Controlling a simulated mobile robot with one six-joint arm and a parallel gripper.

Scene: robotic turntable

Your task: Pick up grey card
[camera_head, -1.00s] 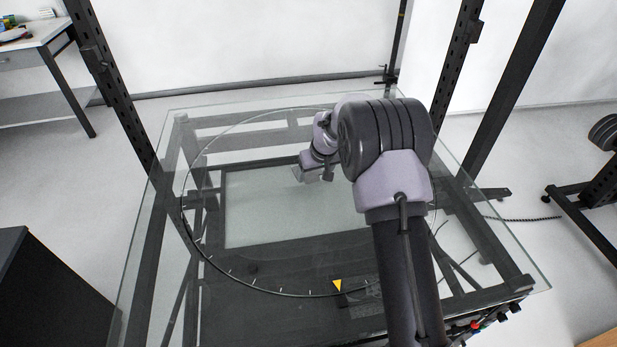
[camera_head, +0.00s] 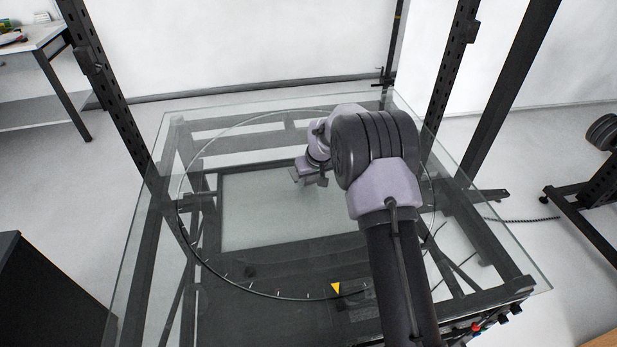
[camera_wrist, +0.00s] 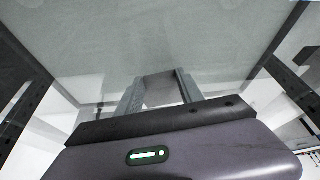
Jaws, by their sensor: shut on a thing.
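My gripper (camera_head: 309,180) is over the glass turntable (camera_head: 258,282), near the far middle of its ringed disc. In the wrist view its two fingers (camera_wrist: 160,82) stand apart, with the grey card (camera_wrist: 158,92) between them. The gripper is shut on the card. The card is a small, flat, grey piece, seen at a slant. In the head view the card is too small and too close to the fingers to make out clearly, and my arm hides part of the area to the right.
Dark upright posts (camera_head: 105,100) rise at the table's left and right. A yellow triangle marker (camera_head: 336,288) lies at the disc's near edge. A dark cabinet (camera_head: 45,300) stands at the lower left. The glass left of my gripper is clear.

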